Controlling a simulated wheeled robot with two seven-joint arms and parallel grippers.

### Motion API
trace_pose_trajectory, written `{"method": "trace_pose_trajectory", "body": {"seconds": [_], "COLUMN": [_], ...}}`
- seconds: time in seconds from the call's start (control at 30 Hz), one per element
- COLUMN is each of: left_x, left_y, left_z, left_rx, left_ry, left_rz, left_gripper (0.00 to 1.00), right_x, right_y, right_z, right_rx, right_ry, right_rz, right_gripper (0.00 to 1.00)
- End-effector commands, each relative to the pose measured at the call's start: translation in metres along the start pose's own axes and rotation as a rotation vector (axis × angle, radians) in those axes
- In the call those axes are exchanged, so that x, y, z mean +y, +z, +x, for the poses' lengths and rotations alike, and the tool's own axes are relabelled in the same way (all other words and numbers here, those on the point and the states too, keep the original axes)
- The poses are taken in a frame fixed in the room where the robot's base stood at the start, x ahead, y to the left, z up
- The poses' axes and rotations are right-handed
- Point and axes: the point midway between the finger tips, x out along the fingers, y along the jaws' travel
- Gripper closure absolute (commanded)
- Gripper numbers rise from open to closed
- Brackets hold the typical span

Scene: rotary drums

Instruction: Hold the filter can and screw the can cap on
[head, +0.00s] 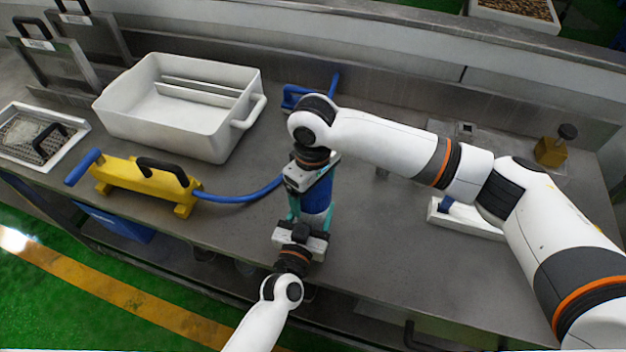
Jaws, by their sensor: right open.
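The filter can (316,197) is a blue cylinder standing near the front of the grey counter, in the middle of the head view. My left gripper (310,216) comes from the front, with its teal fingers on either side of the can's lower part; it looks shut on the can. My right gripper (314,178) points down over the top of the can and is open. It covers the can's top, so I cannot make out the can cap or whether it sits on the can.
A white tub (180,135) stands at the back left. A yellow tool (145,182) with a blue hose (245,197) lies left of the can. A white tray (470,222) is right, partly behind my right arm. The front right counter is clear.

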Motion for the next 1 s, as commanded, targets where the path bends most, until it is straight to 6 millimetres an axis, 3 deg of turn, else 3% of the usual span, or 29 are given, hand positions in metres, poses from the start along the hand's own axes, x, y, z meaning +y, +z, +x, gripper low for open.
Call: {"method": "trace_pose_trajectory", "body": {"seconds": [0.27,0.53,0.73,0.77,0.9,1.0], "left_x": [0.0001,0.0001,0.0002,0.0002,0.0002,0.0002], "left_y": [-0.0004,-0.0003,-0.0004,-0.0004,-0.0004,-0.0004], "left_z": [-0.0001,-0.0001,-0.0001,-0.0001,-0.0001,-0.0001], "left_rx": [0.001,0.001,0.001,0.001,0.001,0.001], "left_ry": [0.0,0.0,0.0,0.0,0.0,0.0], "left_rz": [0.001,0.001,0.001,0.001,0.001,0.0], "left_gripper": [1.0,1.0,1.0,1.0,1.0,1.0], "right_x": [-0.0002,-0.0003,-0.0003,-0.0003,-0.0003,-0.0003], "right_y": [-0.0001,0.0,0.0001,0.0001,0.0001,0.0001], "right_z": [0.0011,0.0008,0.0006,0.0006,0.0006,0.0006], "right_rx": [0.0,0.0,0.0,0.0,0.0,0.0], "right_ry": [0.0,0.0,0.0,0.0,0.0,0.0], "right_rz": [0.0,0.001,0.007,0.007,0.007,0.007], "right_gripper": [0.13,0.57,0.57,0.27,0.05,0.05]}}
